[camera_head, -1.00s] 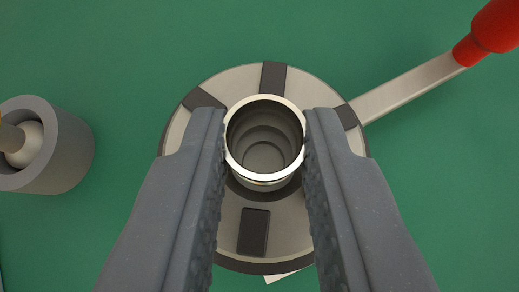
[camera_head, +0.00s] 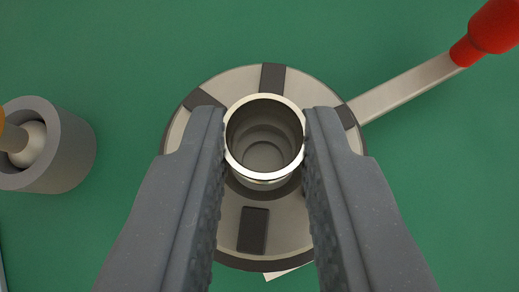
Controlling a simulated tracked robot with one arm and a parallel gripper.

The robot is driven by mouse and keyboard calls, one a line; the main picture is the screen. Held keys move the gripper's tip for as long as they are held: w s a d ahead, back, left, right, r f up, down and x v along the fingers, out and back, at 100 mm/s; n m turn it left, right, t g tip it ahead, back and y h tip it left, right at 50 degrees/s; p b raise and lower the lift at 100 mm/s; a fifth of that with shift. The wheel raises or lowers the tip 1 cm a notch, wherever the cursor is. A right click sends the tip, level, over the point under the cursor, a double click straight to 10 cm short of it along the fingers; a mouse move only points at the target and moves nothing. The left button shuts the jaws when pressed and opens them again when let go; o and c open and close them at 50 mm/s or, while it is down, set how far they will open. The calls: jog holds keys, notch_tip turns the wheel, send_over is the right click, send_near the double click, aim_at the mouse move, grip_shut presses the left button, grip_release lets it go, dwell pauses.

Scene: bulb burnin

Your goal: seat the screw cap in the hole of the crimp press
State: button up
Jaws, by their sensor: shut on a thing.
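The screw cap (camera_head: 264,178) is a shiny metal cup with its open rim facing the camera. My gripper (camera_head: 264,135) is shut on it, one dark grey finger on each side. The crimp press (camera_head: 228,84) is a round metal disc with dark pads around its top and lies below the cap in the view. The cap covers the middle of the press, so the hole is hidden. I cannot tell whether the cap touches the press or how far above it the cap is.
A lever (camera_head: 410,90) with a red knob (camera_head: 494,27) reaches from the press to the upper right. A grey cylindrical holder (camera_head: 74,150) with a pale rounded piece (camera_head: 30,145) in it stands at the left. The green surface (camera_head: 150,40) is clear at the top.

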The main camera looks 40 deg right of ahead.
jog(key=o, duration=1)
jog(key=shift+p+v, duration=0.8)
jog(key=shift+v, duration=6.1)
